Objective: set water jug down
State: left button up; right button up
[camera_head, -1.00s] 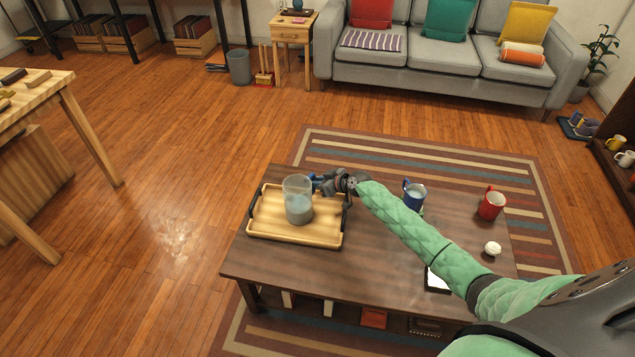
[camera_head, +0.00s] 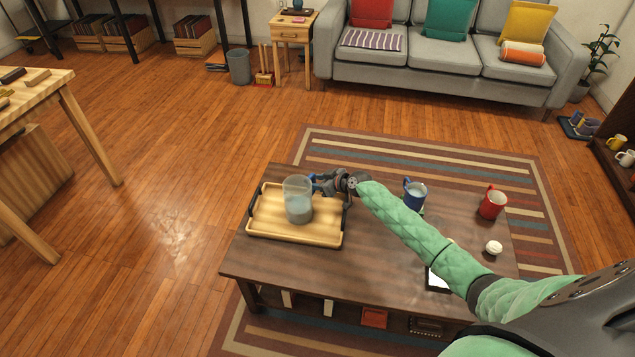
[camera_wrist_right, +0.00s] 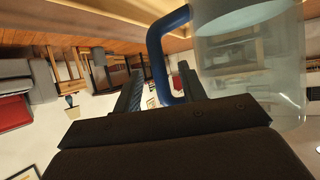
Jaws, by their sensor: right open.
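The clear water jug (camera_head: 298,205), with pale blue water in its lower part, stands upright on the wooden tray (camera_head: 265,230) on the coffee table. Its blue handle points right, towards my right gripper (camera_head: 322,184). In the right wrist view the handle (camera_wrist_right: 157,55) shows between the two open fingers of the right gripper (camera_wrist_right: 161,72), and the clear jug body (camera_wrist_right: 245,60) is just beyond them at upper right. The fingers are apart around the handle; whether one touches it I cannot tell. My left gripper is not in view.
On the coffee table (camera_head: 290,262), a blue mug (camera_head: 414,195), a red mug (camera_head: 491,205), a white ball-like thing (camera_head: 493,247) and a flat dark-edged item (camera_head: 437,281) lie right of the tray. My right arm crosses over the table. The tray's left part is clear.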

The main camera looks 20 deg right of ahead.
jog(key=shift+f, duration=0.1)
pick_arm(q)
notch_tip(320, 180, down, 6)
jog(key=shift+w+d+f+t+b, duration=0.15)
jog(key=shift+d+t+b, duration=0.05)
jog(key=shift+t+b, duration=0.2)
pick_arm(e)
jog(key=v, duration=0.8)
jog(key=shift+w, duration=0.1)
